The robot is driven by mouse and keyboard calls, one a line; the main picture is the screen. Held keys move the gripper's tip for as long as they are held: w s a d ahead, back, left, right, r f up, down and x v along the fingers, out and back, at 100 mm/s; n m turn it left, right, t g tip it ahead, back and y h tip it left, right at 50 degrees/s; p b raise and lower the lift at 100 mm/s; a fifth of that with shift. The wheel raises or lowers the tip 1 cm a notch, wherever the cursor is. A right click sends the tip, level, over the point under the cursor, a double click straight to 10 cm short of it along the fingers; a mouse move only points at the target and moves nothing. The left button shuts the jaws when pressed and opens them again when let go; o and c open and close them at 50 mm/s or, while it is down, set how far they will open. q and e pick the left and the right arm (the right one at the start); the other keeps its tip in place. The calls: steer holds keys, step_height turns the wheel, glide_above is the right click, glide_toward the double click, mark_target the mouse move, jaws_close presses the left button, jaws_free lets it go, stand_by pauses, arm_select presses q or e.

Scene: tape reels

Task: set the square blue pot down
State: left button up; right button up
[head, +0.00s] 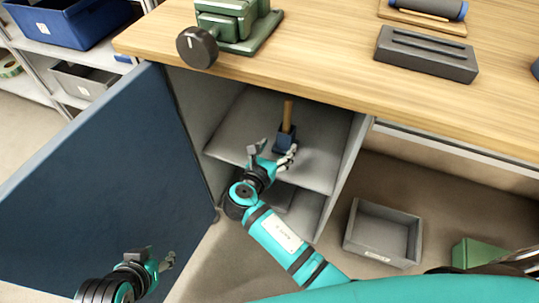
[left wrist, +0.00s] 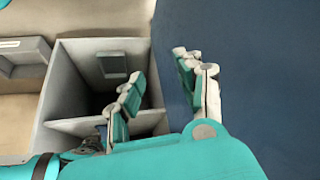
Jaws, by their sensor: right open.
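The square blue pot (head: 285,141), with a wooden stick standing up out of it, is upright on the grey shelf (head: 317,165) inside the open cabinet. My right gripper (head: 272,151) reaches into the cabinet in front of the pot. Its fingers are spread, with one close to the pot's lower right side; I cannot tell whether it touches. My left gripper (head: 158,258) is in front of the blue door, low in the head view. Its fingers are apart and empty in the left wrist view (left wrist: 161,68). The pot cannot be made out in the left wrist view.
The blue door (head: 95,175) stands open at left. The wooden worktop (head: 325,50) overhangs the shelf and carries a green vise (head: 238,22) and a dark slotted block (head: 427,54). A grey bin (head: 382,232) and a green box (head: 478,252) are at lower right.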

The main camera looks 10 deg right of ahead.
steer(key=p+v, duration=0.1)
steer(key=v, duration=0.4)
steer(key=s+d+f+m+g, duration=0.1)
steer(key=m, duration=0.1)
steer(key=s+d+f+m+g+y, duration=0.1)
steer(key=s+d+f+m, duration=0.1)
steer(key=s+d+f+m+g, duration=0.1)
steer(key=s+d+m, duration=0.1)
steer(key=shift+s+f, duration=0.2)
steer(key=shift+f, duration=0.05)
steer(key=s+d+f+m+g+y, duration=0.3)
steer(key=s+d+m, duration=0.2)
steer(key=s+m, duration=0.35)
arm_select(q)
steer(key=s+g, duration=0.1)
steer(key=s+a+g, duration=0.1)
steer(key=s, duration=0.3)
steer(key=shift+a+f+g+y, duration=0.25)
steer(key=shift+f+g+y, duration=0.05)
steer(key=shift+f+g, duration=0.1)
arm_select(e)
steer(key=s+r+m+g+y, duration=0.2)
steer(key=s+r+m+y, duration=0.2)
steer(key=s+m, duration=0.6)
steer(key=shift+r+m+y, duration=0.2)
steer(key=shift+m+y, duration=0.3)
steer(key=shift+m, duration=0.65)
steer(key=shift+d, duration=0.1)
steer(key=shift+c, duration=0.3)
